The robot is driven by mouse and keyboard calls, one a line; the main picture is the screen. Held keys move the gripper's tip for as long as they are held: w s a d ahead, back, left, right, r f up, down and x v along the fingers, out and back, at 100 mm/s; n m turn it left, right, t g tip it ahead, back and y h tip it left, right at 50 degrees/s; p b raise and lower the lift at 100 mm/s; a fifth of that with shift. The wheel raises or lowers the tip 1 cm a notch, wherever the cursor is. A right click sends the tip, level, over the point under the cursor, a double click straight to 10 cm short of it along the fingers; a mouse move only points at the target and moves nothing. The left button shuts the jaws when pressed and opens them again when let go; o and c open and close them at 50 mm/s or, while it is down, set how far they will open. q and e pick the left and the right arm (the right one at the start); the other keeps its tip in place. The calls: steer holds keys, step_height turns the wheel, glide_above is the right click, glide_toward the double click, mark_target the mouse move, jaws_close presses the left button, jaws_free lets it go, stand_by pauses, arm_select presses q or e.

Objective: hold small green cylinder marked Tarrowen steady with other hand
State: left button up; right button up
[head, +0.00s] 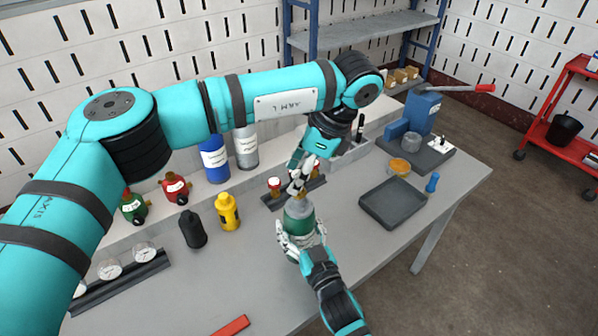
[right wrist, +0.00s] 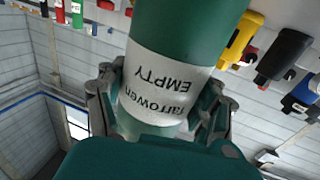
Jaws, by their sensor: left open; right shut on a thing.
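The small green cylinder (head: 299,224) stands upright above the front middle of the bench in the head view, with a grey-white top. In the right wrist view the cylinder (right wrist: 185,35) fills the middle, its white label reading "Tarrowen EMPTY" upside down. My right gripper (head: 301,241) is shut around the cylinder's body from the front; its fingers flank the label in the right wrist view (right wrist: 160,105). My left gripper (head: 301,186) is open at the cylinder's top, pointing down. Whether its fingers touch the top cannot be told. The cylinder's base is hidden.
A dark grey tray (head: 393,203) lies to the right on the bench (head: 262,281). A yellow bottle (head: 228,211) and a black bottle (head: 192,229) stand to the left. A dark rack (head: 277,198) with small fittings is close behind the cylinder. A red bar (head: 232,327) lies at the front.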

arm_select(q)
steer(key=m+t, duration=0.1)
steer(key=m, duration=0.2)
steer(key=shift+m, duration=0.4)
steer(key=shift+m+t+h, duration=0.4)
steer(key=shift+m+t, duration=0.2)
steer(key=shift+m, duration=0.5)
steer(key=shift+m+t+h, duration=0.3)
steer(key=shift+m, duration=0.8)
steer(key=m+h, duration=0.1)
steer(key=m, duration=0.2)
steer(key=shift+m+t, duration=0.4)
steer(key=m+h, duration=0.1)
steer(key=m, duration=0.2)
steer(key=shift+h, duration=0.3)
steer(key=m+h, duration=0.1)
steer(key=m, duration=0.2)
